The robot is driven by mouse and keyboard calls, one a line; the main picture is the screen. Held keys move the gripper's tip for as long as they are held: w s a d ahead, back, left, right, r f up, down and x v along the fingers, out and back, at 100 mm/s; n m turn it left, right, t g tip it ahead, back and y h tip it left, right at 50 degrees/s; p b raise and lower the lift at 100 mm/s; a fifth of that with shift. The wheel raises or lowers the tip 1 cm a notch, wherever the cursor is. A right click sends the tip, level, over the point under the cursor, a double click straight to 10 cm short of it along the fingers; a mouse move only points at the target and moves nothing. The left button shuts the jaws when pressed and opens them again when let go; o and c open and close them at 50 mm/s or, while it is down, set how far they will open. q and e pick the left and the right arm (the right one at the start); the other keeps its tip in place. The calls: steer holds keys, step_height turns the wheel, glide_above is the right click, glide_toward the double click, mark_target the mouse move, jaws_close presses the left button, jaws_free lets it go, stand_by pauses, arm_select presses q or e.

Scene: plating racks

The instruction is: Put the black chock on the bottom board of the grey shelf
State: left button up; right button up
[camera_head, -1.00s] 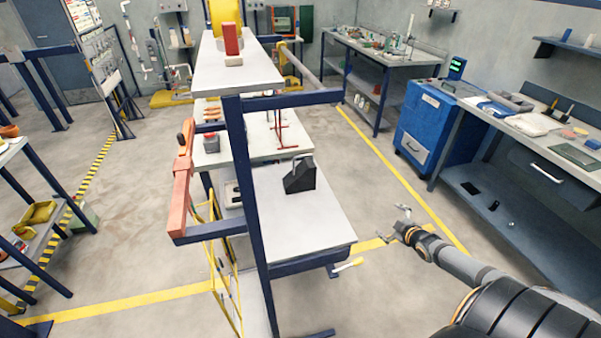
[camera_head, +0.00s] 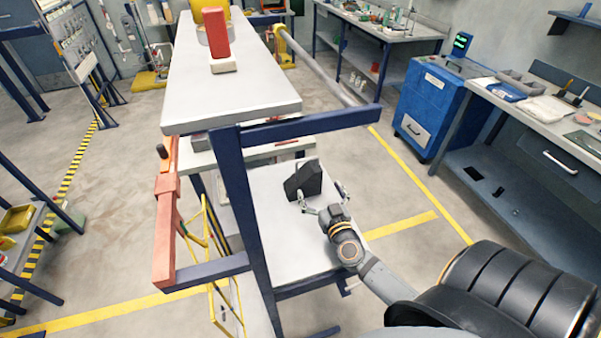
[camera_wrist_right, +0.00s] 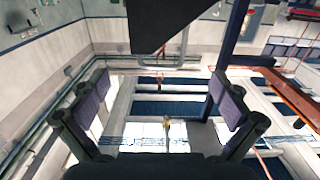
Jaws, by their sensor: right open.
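The black chock (camera_head: 303,181), a dark wedge-shaped block, rests on a lower light-grey board (camera_head: 290,240) of the grey shelf (camera_head: 232,98), which has blue posts. In the right wrist view a dark angular shape, apparently the chock (camera_wrist_right: 163,24), fills the top middle, beyond the fingers. My right gripper (camera_head: 321,194) is open and empty, just on the near right side of the chock, with its fingers spread toward it. The right wrist view shows the spread fingers (camera_wrist_right: 160,105) with nothing between them. My left gripper is out of view. Whatever lies below the chock's board is mostly hidden.
The shelf's top board carries a red block (camera_head: 215,36) and overhangs the boards below. A blue crossbar (camera_head: 310,127) and post stand near my right arm. An orange clamp (camera_head: 166,225) is on the shelf's left side. Open floor lies right of the shelf, before a blue cabinet (camera_head: 432,105).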

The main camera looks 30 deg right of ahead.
mark_target(308, 170)
steer(key=x, duration=0.9)
steer(key=shift+w+d, duration=0.1)
steer(key=shift+w, duration=0.15)
steer(key=shift+w+d, duration=0.1)
steer(key=shift+w, duration=0.3)
steer(key=shift+s+r, duration=0.1)
steer(key=shift+s, duration=0.1)
steer(key=c, duration=1.6)
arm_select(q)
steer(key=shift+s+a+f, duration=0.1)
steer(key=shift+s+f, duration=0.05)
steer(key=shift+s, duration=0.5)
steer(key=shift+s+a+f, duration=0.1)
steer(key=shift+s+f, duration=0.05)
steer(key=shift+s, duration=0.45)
arm_select(e)
steer(key=shift+c, duration=0.9)
